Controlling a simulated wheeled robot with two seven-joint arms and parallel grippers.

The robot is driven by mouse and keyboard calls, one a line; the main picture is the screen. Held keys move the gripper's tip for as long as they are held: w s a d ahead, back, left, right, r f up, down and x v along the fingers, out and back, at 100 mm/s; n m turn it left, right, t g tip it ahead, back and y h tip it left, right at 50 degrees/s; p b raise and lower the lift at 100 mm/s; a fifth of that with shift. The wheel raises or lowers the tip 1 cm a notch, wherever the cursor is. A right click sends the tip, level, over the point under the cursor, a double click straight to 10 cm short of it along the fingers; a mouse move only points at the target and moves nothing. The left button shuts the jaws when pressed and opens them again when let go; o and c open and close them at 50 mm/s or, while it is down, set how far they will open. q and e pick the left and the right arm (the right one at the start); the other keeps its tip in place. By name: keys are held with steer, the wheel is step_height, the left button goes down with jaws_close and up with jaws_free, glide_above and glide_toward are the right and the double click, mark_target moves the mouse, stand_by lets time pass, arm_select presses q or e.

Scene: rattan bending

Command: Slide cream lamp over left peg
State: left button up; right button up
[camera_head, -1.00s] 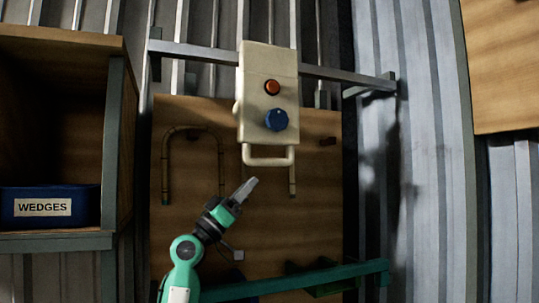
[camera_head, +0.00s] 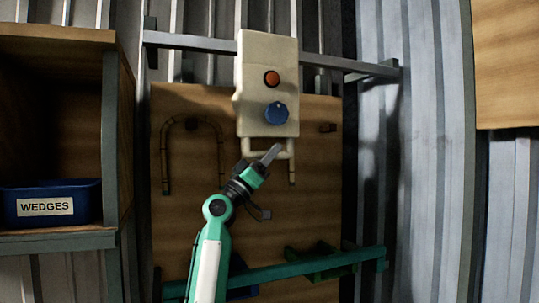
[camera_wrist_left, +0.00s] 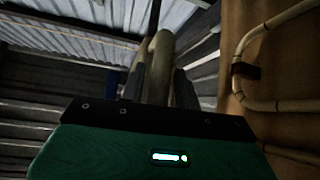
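The cream lamp (camera_head: 266,60) is a tall cream box with an orange-red button, a blue knob and a cream loop handle (camera_head: 288,155) below. It is upright in front of the grey rail, above the wooden board. My left gripper (camera_head: 272,154) is at the handle. In the left wrist view my gripper's fingers (camera_wrist_left: 160,85) stand apart on either side of a cream tube (camera_wrist_left: 159,55), which appears to be the handle; contact is unclear. A dark peg (camera_head: 327,127) is on the board's right side. The left peg is not clearly visible. My right gripper is not in view.
A bent rattan hoop (camera_head: 166,160) is on the board (camera_head: 190,215) at left. A grey rail (camera_head: 190,41) crosses above, and a teal bar (camera_head: 345,258) crosses below. A shelf with a blue WEDGES bin (camera_head: 80,200) stands at left.

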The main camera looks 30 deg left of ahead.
arm_select(q)
jaws_close()
steer(key=shift+s+a+f+b, duration=0.15)
steer(key=shift+s+a+b, duration=0.1)
steer(key=shift+b, duration=0.1)
steer(key=s+a+b, duration=0.6)
steer(key=s+a, duration=0.1)
steer(key=s, duration=0.2)
steer(key=shift+s+a, duration=0.2)
steer(key=shift+s, duration=0.15)
steer(key=shift+o, duration=1.4)
jaws_free()
steer(key=shift+r, duration=0.25)
